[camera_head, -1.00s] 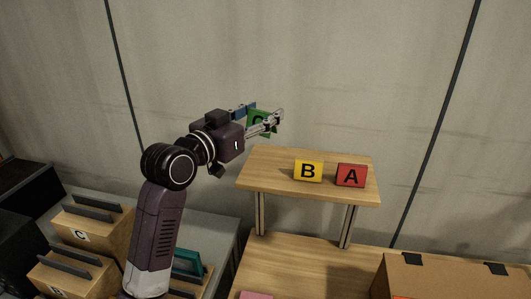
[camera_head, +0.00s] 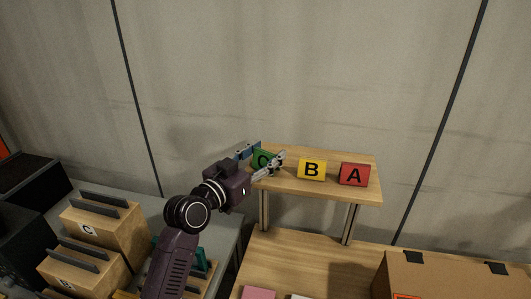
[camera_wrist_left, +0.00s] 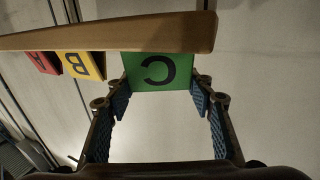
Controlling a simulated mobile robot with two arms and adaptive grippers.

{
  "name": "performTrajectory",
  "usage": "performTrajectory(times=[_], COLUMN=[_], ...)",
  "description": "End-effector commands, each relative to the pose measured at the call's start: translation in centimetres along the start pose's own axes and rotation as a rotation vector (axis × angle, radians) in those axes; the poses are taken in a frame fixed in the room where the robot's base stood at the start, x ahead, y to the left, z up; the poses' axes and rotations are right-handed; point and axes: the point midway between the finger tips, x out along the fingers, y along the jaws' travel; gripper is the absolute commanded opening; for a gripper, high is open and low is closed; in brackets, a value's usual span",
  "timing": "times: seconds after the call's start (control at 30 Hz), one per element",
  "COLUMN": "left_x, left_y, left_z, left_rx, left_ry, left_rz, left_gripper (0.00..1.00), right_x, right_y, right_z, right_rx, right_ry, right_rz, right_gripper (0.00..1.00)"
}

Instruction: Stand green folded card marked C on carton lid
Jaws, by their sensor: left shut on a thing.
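The green folded card marked C (camera_head: 262,156) is between the fingers of my left gripper (camera_head: 265,160), at the left end of the small wooden shelf. In the left wrist view the green card (camera_wrist_left: 158,71) shows upside down between the fingertips, with a finger at each side edge. Its lower edge meets the shelf's front edge in that view; I cannot tell whether it rests on the shelf. The brown cardboard carton (camera_head: 450,276) is at the lower right, with dark patches on its top. My right gripper is not in view.
A yellow card B (camera_head: 311,169) and a red card A (camera_head: 354,174) stand on the raised shelf (camera_head: 318,190), right of the green card. Wooden blocks with slots (camera_head: 105,222) are at the lower left. The table below the shelf (camera_head: 305,263) has free room.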

Motion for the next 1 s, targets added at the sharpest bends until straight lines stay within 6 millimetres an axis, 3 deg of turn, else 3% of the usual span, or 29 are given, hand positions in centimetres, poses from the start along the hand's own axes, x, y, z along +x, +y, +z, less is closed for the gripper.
performTrajectory(times=[0.1,0.13,0.27,0.67,1.0], left_x=[0.0,0.0,0.0,-0.4,-6.1], left_y=[0.0,0.0,0.0,-0.1,0.0], left_z=[0.4,0.2,0.2,0.1,0.3], left_rx=[0.001,0.001,0.000,0.001,0.004], left_ry=[0.000,0.000,0.000,-0.001,-0.001], left_rz=[0.000,0.000,0.000,-0.001,0.000], left_gripper=[0.33,0.52,0.67,0.67,0.67], right_x=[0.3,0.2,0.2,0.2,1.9], right_y=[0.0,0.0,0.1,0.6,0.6], right_z=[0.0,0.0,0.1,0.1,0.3], right_rx=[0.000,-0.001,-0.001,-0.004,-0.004], right_ry=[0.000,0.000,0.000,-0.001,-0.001], right_rz=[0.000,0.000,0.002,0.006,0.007], right_gripper=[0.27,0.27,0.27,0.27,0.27])
